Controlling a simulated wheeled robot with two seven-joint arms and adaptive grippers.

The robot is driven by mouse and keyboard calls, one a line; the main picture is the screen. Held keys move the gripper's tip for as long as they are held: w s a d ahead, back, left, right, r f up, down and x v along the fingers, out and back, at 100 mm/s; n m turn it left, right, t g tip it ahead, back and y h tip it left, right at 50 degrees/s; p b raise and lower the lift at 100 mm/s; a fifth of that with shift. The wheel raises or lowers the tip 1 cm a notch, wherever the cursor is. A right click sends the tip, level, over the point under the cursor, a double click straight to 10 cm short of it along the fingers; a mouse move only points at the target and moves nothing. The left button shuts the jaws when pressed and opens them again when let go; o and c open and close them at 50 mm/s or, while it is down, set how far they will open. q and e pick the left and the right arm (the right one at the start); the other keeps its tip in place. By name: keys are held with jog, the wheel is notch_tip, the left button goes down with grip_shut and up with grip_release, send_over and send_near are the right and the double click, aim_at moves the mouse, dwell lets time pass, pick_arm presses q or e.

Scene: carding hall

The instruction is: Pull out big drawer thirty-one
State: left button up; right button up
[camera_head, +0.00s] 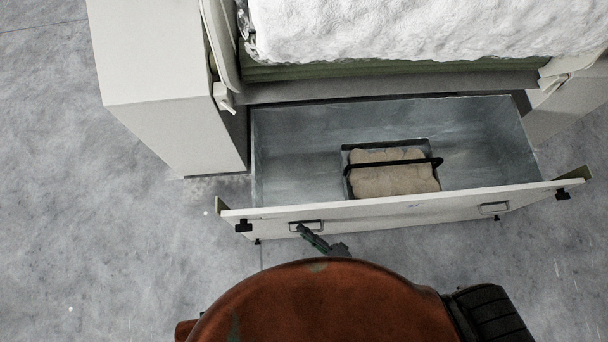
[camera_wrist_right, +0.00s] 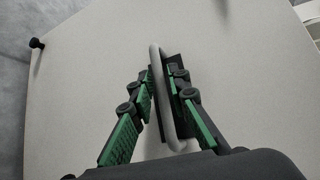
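The big drawer (camera_head: 290,212) is pulled out from under the machine, its grey metal inside showing. Its pale front carries a handle (camera_head: 305,226) at the left and another (camera_head: 494,207) at the right. No number is readable on it. My right gripper (camera_head: 306,232) is at the left handle. My left gripper is not in view.
A bin with a beige bundle (camera_head: 392,178) and dark handle sits inside the drawer. White fluffy fibre (camera_head: 420,28) lies above. A pale cabinet (camera_head: 150,60) stands at the left. Grey floor (camera_head: 100,240) is clear at the left. My orange-brown body fills the bottom.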

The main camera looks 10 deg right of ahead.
jog(key=shift+s+d, duration=0.15)
jog(key=shift+d, duration=0.05)
jog(key=v, duration=1.1)
jog(key=shift+s, duration=0.25)
jog(key=shift+d, duration=0.15)
